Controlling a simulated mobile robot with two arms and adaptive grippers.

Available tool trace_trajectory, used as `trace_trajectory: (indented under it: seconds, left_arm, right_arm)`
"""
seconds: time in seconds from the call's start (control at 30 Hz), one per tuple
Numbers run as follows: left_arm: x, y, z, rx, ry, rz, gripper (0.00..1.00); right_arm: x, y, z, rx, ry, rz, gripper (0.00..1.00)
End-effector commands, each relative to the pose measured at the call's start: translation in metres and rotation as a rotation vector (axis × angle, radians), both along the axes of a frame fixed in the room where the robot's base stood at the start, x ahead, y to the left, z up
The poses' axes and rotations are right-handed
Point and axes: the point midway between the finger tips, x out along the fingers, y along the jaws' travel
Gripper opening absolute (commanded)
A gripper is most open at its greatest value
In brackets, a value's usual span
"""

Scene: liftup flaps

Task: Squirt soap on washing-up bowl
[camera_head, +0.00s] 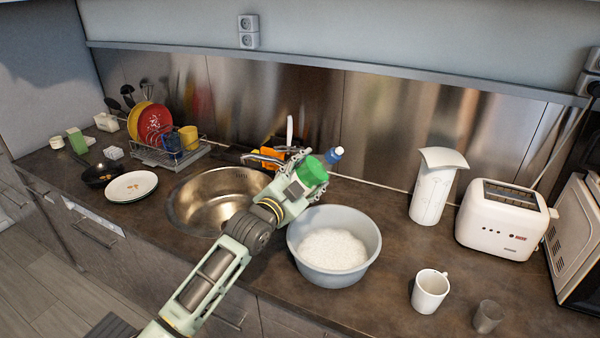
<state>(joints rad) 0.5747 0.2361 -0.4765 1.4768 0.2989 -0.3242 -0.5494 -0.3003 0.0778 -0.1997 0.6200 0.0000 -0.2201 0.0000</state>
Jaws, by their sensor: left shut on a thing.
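The washing-up bowl (297,243) is pale grey-blue and stands on the counter right of the sink. White foam or suds (333,249) lie inside it. My left gripper (312,180) is shut on a green soap bottle (312,170) with a blue cap (334,154). The bottle is tilted, with its cap pointing up and to the right. It is held above the far left rim of the bowl. Part of the bottle is hidden by the gripper. My right gripper is not in view.
A round metal sink (190,203) lies left of the bowl, under my left arm. A dish rack (165,155) and a white plate (131,186) are farther left. A white jug (432,190), a toaster (497,225), a white mug (429,291) and a glass (488,317) stand to the right.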

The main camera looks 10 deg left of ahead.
Motion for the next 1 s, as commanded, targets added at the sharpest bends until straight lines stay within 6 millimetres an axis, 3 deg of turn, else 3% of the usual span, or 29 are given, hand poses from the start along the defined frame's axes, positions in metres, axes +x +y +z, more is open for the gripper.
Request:
trace_trajectory:
  seconds: [0.03,0.4,0.63,1.0]
  left_arm:
    - [-0.004,-0.009,0.012,-0.061,0.024,-0.003,0.16]
    - [-0.023,-0.054,0.035,-0.462,0.198,-0.002,0.16]
    - [-0.03,-0.069,0.04,-0.61,0.261,-0.002,0.16]
    - [-0.031,-0.072,0.039,-0.644,0.275,-0.001,0.16]
  right_arm:
    - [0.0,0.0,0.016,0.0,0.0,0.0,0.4]
    - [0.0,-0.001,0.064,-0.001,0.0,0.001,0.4]
    - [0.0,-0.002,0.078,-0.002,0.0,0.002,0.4]
    - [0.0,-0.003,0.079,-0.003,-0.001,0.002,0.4]
